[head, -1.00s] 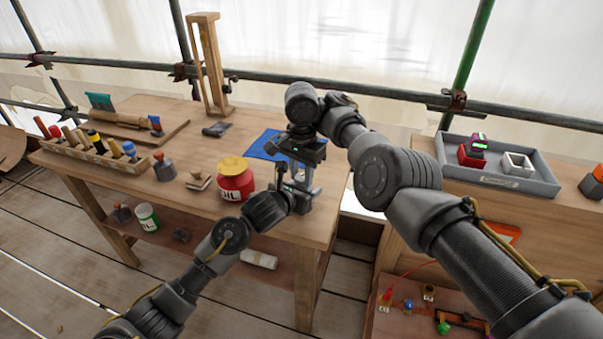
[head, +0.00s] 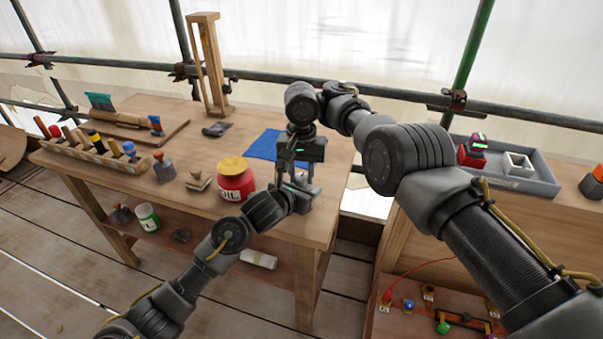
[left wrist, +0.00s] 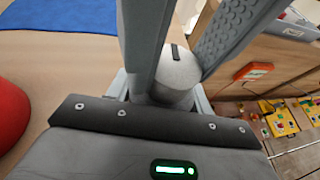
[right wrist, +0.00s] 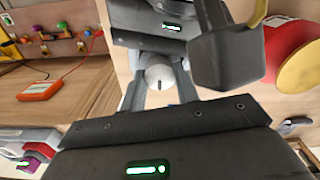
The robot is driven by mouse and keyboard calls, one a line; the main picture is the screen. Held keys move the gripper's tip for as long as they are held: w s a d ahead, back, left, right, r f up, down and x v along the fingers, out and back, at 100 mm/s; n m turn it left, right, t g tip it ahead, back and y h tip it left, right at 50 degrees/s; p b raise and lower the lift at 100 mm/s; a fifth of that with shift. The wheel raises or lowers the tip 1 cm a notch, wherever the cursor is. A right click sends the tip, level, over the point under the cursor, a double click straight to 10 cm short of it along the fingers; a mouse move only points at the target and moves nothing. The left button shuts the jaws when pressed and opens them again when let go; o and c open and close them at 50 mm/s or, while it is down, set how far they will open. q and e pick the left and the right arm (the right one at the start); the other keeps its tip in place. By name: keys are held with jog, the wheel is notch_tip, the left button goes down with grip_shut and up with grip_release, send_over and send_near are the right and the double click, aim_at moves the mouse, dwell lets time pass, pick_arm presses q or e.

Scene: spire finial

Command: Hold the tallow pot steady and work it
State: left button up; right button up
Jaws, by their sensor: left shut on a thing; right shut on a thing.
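The tallow pot shows as a small grey cylinder (left wrist: 176,72) with a dark slot on its top in the left wrist view, and as a pale round top (right wrist: 158,78) in the right wrist view. In the head view it is mostly hidden between my grippers, near the table's front right corner. My left gripper (head: 299,192) reaches in low from the front and is shut around its side. My right gripper (head: 301,174) comes down from above and is shut on its upper part, fingers on either side. The exact contact points are partly hidden.
A red OIL jar (head: 236,182) stands close left of my grippers. A blue cloth (head: 263,146) lies behind. Stamps (head: 199,181), a tool rack (head: 95,150) and a wooden stand (head: 210,70) are farther left and back. A grey tray (head: 540,183) sits on the right bench.

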dwell(0.3)
jog(key=o, duration=1)
